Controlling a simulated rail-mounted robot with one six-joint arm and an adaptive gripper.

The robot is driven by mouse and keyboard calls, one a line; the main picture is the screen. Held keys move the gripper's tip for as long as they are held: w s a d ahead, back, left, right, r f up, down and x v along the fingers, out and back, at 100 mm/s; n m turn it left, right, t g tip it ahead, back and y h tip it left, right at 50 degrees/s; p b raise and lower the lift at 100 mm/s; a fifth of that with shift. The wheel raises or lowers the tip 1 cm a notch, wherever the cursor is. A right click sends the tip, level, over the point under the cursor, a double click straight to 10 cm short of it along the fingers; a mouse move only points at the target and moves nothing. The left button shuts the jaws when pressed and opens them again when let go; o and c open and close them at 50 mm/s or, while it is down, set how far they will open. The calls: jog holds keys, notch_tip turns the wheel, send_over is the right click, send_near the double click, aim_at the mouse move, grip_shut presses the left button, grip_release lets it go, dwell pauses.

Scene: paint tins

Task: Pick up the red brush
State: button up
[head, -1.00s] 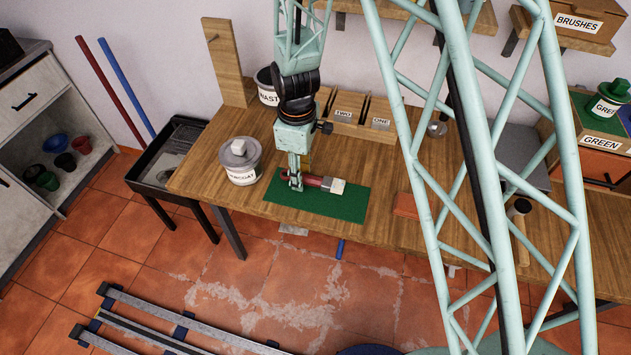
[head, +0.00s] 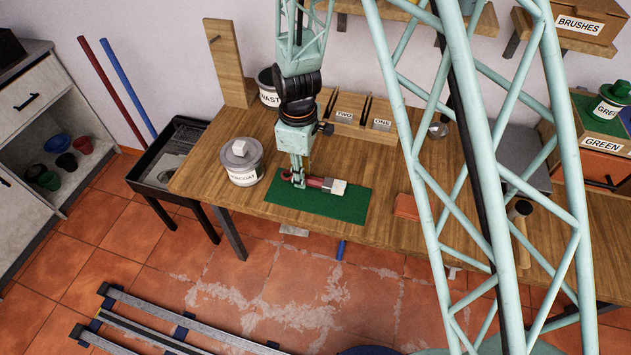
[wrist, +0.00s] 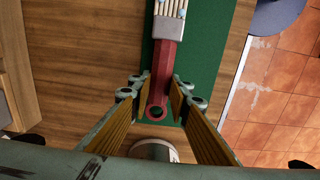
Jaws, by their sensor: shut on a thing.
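The red brush (head: 317,182) lies on the green mat (head: 345,207) on the wooden table, its pale bristles pointing right in the head view. In the wrist view the red brush (wrist: 165,60) shows its grey ferrule and bristles at the top, and the holed end of its handle near me. My gripper (head: 298,181) points down at the handle end. In the wrist view my gripper (wrist: 160,90) has a finger on each side of the handle and is shut on it. Exact finger contact is hard to see.
A lidded grey tin (head: 242,165) stands left of the mat. A wooden holder (head: 350,122) with labelled slots stands behind, near another tin (head: 267,92). An orange-red block (head: 406,207) lies right of the mat. Bare table lies between mat and holder.

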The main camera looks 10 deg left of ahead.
jog(key=shift+r, duration=0.15)
jog(key=shift+r, duration=1.5)
jog(key=shift+s+r, duration=0.1)
jog(key=shift+r, duration=0.1)
jog(key=s+d, duration=0.2)
jog(key=s, duration=0.2)
jog(key=s+d+r, duration=0.1)
jog(key=s+d, duration=0.2)
jog(key=s, duration=0.2)
jog(key=s+d, duration=0.2)
jog(key=s, duration=0.3)
jog(key=shift+d+r, duration=0.15)
